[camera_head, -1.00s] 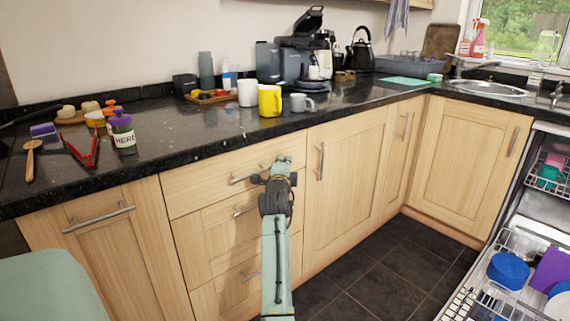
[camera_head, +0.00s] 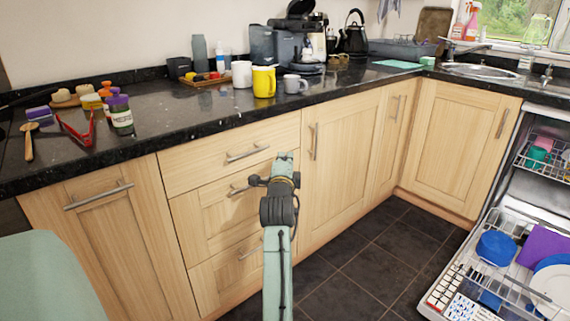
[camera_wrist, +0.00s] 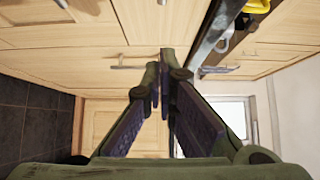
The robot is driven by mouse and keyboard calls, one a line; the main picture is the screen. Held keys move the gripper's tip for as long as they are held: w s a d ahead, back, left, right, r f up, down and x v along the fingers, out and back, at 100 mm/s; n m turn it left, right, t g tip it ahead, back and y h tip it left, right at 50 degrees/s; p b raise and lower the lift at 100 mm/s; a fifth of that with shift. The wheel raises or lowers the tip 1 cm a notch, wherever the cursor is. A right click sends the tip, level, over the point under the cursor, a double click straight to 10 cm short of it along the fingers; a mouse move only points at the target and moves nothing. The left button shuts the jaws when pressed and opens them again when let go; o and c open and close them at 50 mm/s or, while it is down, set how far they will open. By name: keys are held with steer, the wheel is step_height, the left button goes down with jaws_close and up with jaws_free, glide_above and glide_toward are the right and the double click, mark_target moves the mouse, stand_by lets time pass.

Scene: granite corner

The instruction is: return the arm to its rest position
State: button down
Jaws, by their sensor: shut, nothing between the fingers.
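My gripper (camera_wrist: 160,77) shows in the wrist view with its two dark green fingers meeting at the tips, shut and with nothing between them. In the head view my arm reaches up from the bottom middle, and its far end is in front of the wooden drawers (camera_head: 222,160), below the counter edge. The fingers cannot be made out clearly there. The top drawer's handle (camera_head: 247,152) is just up and left of the arm's end. The arm's end looks apart from the drawer fronts, but the exact gap cannot be told.
The black counter (camera_head: 180,115) above carries a yellow mug (camera_head: 264,82), a white mug (camera_head: 242,74), a grey mug (camera_head: 295,84), red tongs (camera_head: 75,130) and a coffee machine (camera_head: 290,45). An open dishwasher with a pulled-out rack (camera_head: 470,270) stands at right. Dark floor tiles (camera_head: 375,255) between are clear.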

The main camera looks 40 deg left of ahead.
steer(key=shift+s+d, duration=0.35)
steer(key=shift+s, duration=0.05)
